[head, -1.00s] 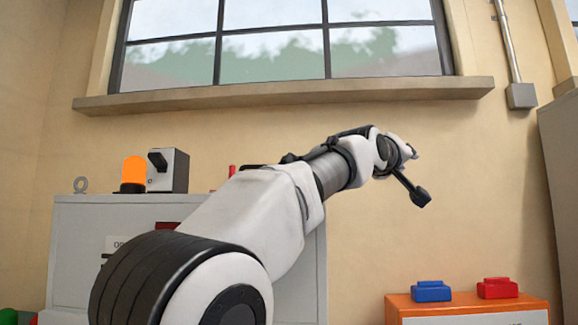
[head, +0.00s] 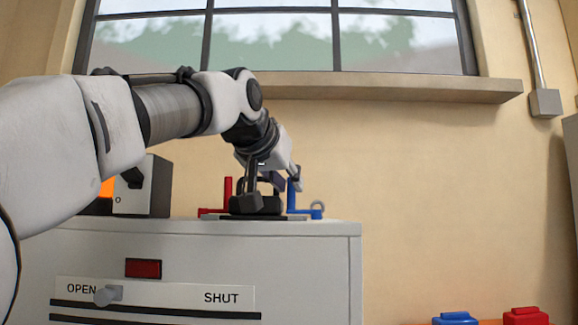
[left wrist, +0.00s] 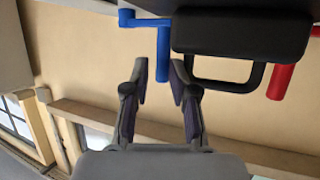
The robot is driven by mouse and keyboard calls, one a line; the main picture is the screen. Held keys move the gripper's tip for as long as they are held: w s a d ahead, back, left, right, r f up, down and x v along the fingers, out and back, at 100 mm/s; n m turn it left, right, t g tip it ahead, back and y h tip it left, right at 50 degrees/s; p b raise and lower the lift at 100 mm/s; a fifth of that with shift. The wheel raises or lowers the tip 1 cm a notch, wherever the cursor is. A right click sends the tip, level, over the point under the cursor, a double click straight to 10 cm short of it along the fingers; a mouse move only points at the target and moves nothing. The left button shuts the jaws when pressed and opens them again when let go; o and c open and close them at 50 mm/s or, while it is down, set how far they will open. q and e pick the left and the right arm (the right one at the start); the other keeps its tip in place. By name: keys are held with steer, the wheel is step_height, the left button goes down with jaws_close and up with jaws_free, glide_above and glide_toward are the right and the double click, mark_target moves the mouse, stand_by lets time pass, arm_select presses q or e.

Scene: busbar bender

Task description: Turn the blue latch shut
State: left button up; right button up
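The blue latch (head: 291,203) stands on top of the grey cabinet, its handle upright and its flat arm reaching right. My left gripper (head: 286,181) is at that handle, coming from above and behind the black block. In the left wrist view, the blue latch (left wrist: 163,42) points down the picture, its handle end between the two spread fingertips of my left gripper (left wrist: 160,72). The fingers are open; I see a gap on both sides of the handle. My right gripper is not in view.
A black block with a loop handle (head: 255,206) sits beside the blue latch, and a red latch (head: 228,190) stands left of it. The cabinet front (head: 300,265) carries an OPEN/SHUT slider (head: 108,295). The wall side to the right is free.

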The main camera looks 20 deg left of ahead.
arm_select(q)
steer(key=shift+w+a+f, duration=0.25)
steer(key=shift+w+a, duration=0.1)
steer(key=shift+w, duration=0.05)
steer(key=shift+w+d+f, duration=0.1)
steer(key=shift+w+d, duration=0.15)
steer(key=shift+w, duration=0.05)
steer(key=shift+w+d, duration=0.25)
steer(key=shift+d, duration=0.2)
steer(key=shift+c, duration=0.7)
jaws_close()
steer(key=shift+s+a, duration=0.15)
steer(key=shift+a, duration=0.25)
steer(key=shift+d, duration=0.15)
steer(key=shift+w+a+r+m+h+p, duration=0.1)
steer(key=shift+w+a+m+h+p, duration=0.1)
steer(key=shift+m+h, duration=0.25)
steer(key=shift+w+a+r+m+h+p, duration=0.1)
steer(key=shift+m+h+p, duration=0.1)
steer(key=shift+m+h, duration=0.25)
steer(key=shift+s+m+g+h, duration=0.15)
steer(key=shift+m+g+h, duration=0.2)
steer(key=shift+h, duration=0.25)
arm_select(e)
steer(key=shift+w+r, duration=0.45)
